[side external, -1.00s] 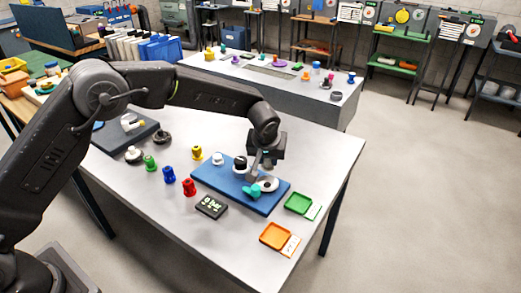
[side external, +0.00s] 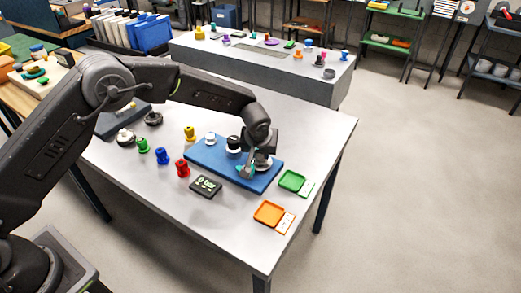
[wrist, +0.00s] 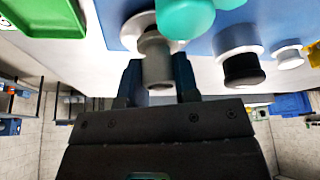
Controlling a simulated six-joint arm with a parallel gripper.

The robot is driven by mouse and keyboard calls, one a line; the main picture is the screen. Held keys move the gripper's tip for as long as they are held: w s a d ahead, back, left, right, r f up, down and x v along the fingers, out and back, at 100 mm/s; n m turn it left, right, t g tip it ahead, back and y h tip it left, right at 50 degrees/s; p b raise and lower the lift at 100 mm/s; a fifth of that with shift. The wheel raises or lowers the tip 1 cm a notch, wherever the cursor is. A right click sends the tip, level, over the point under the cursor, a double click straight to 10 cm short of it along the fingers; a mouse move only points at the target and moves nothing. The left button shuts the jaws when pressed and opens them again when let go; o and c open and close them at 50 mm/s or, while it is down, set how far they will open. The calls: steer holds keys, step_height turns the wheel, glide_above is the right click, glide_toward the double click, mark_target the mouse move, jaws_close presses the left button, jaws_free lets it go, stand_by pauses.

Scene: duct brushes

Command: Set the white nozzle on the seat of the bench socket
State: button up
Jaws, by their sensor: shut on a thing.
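My gripper (wrist: 158,80) is shut on the white nozzle (wrist: 158,68), a pale, greyish-looking cylinder between the two dark fingers in the wrist view. In the side view my gripper (side external: 261,152) is low over the right end of the blue board. The bench socket (side external: 263,163), a pale round ring, is right below it and partly hidden by the fingers. In the wrist view a pale wide flange (wrist: 150,32) lies at the nozzle's far end. I cannot tell whether the nozzle touches the seat. A teal rounded part (wrist: 184,16) stands close beside it.
The blue board (side external: 215,160) also carries a black-topped piece (side external: 233,143) and a white piece (side external: 210,138). Red (side external: 182,168), blue (side external: 162,155), green and yellow pieces stand left of it. A green tray (side external: 292,181) and an orange tray (side external: 268,213) lie to the right.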

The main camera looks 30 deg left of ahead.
steer(key=shift+f, duration=0.55)
steer(key=o, duration=1)
steer(key=s+a+r, duration=0.1)
steer(key=s+r, duration=0.4)
steer(key=r, duration=0.5)
steer(key=s+a+r, duration=0.1)
steer(key=s+r, duration=0.4)
steer(key=r, duration=0.5)
steer(key=s+a+r+m+h, duration=0.1)
steer(key=s+a+r+m, duration=0.1)
steer(key=s+a+r, duration=0.5)
steer(key=s+a+m, duration=0.1)
steer(key=s, duration=0.5)
steer(key=s+t, duration=0.1)
steer(key=s, duration=0.6)
steer(key=s+a+f+m, duration=0.1)
steer(key=s, duration=0.5)
steer(key=shift+s+a+f+m+h, duration=0.1)
steer(key=shift+s+a+m+h, duration=0.2)
steer(key=shift+s+h, duration=0.1)
